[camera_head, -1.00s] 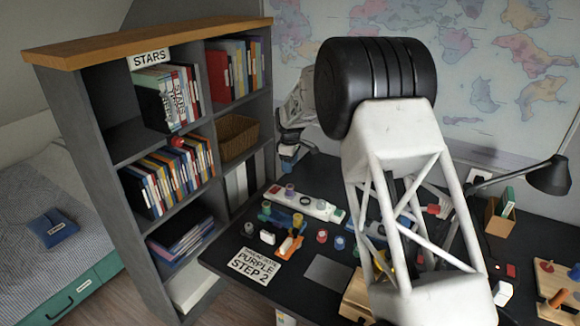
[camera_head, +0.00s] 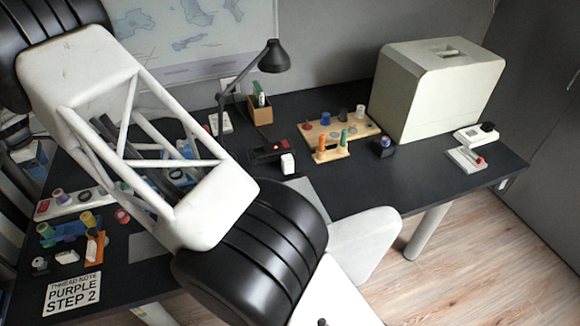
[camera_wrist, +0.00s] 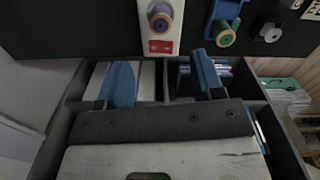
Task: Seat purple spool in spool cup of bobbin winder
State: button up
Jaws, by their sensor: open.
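The purple spool (camera_wrist: 160,20) stands on a white strip (camera_wrist: 149,40) with a red label, at the top of the wrist view. In the head view the purple spool (camera_head: 58,196) shows at the strip's left end. My gripper (camera_wrist: 162,80) is open and empty, its blue fingers wide apart; the spool appears beyond them, apart from both. A blue holder (camera_head: 72,231) carries a green and a yellow spool. I cannot tell for sure which device is the bobbin winder; its spool cup is not clearly visible.
The note card (camera_head: 72,292) reads "PURPLE STEP 2". A wooden peg board (camera_head: 318,137), lamp (camera_head: 275,57) and pale case (camera_head: 437,90) stand farther right on the black desk. In the wrist view, bookcase compartments (camera_wrist: 75,85) lie around the fingers.

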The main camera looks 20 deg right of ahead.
jog(key=s+d+r+m, duration=0.1)
jog(key=d+r+m, duration=0.2)
jog(key=d+r, duration=0.7)
jog(key=s+d+r+m, duration=0.2)
jog(key=d+r, duration=0.3)
jog(key=d, duration=0.8)
jog(key=s+d+r+m+t, duration=0.1)
jog(key=s+d+r+m, duration=0.3)
jog(key=d, duration=0.6)
jog(key=s+d+r+m, duration=0.1)
jog(key=s+d+r, duration=0.5)
jog(key=d, duration=0.4)
jog(key=s+d+m+t, duration=0.1)
jog(key=s+d+m, duration=0.4)
jog(key=s+d, duration=1.15)
jog(key=s+d+f+m, duration=0.2)
jog(key=s+d, duration=0.2)
jog(key=s, duration=0.5)
jog(key=s+d+f+m, duration=0.2)
jog(key=s+d+m, duration=0.1)
jog(key=s, duration=0.7)
jog(key=shift+s+d+f+t, duration=0.3)
jog(key=shift+d, duration=0.4)
